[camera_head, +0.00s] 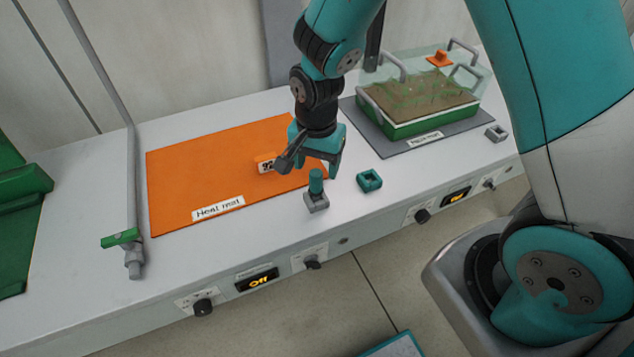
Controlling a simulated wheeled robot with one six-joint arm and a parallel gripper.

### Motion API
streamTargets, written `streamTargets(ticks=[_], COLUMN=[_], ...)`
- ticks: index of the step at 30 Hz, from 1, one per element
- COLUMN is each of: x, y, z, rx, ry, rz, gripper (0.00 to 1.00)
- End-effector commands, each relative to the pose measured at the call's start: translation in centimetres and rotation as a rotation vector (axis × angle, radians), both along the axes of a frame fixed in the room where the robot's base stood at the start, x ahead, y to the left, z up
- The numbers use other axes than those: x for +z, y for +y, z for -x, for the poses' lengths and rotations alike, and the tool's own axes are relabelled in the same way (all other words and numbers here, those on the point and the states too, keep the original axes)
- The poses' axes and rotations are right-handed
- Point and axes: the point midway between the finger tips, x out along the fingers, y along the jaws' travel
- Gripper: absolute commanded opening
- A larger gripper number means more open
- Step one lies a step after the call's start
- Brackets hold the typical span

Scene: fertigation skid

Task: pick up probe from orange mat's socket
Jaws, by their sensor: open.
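The probe (316,182) is a short teal cylinder standing upright in a grey square socket (316,202) at the right front corner of the orange mat (185,190). My gripper (308,170) points down just above and behind the probe, its fingers spread. The probe's top shows close to the fingertips, nearer the right one. I cannot tell whether the fingers straddle it or touch it. Nothing is seen held.
An empty teal socket (369,180) sits right of the probe. A clear-lidded green tray (420,118) stands on a grey mat (450,135), with another grey socket (497,133) beyond. A grey pipe (131,180) rises at left.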

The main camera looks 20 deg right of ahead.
Motion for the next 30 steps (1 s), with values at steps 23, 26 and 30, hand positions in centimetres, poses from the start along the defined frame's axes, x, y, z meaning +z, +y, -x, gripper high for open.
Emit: streamTargets(ticks=[23,26,30], x=[-6.3,-6.3,-6.3], y=[0.1,0.1,0.0], z=[-0.2,-0.2,-0.2], rx=[0.001,0.001,0.001], ry=[-0.002,-0.002,-0.001], rz=[-0.001,-0.001,-0.001], gripper=[0.64,0.59,0.27])
